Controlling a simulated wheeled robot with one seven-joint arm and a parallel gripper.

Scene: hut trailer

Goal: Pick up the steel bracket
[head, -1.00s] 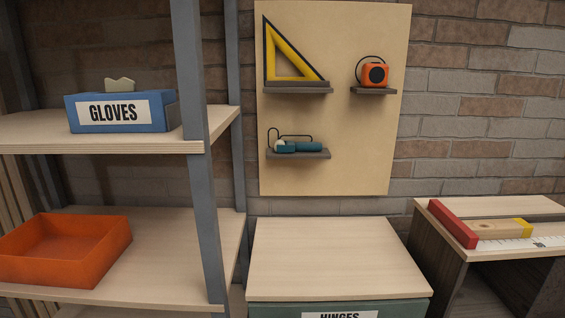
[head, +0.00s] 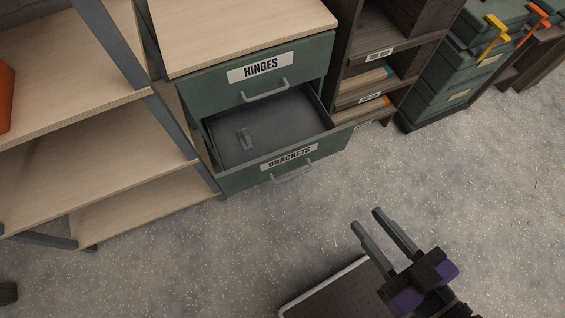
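The steel bracket (head: 244,138) is a small grey piece lying on the floor of the open lower drawer, towards its left side. That drawer (head: 330,141) is green with a dark inside, and its front is labelled BRACKETS. My gripper (head: 365,218) is at the lower right, to the right of and in front of the drawer, apart from it. Its two grey fingers are spread, with nothing between them.
The drawer above, labelled HINGES (head: 205,90), is shut. A wooden shelf unit (head: 130,135) stands close on the left. A dark cubby cabinet (head: 350,60) stands on the right, with green cases (head: 440,90) beyond it. The speckled floor (head: 220,250) in front is clear.

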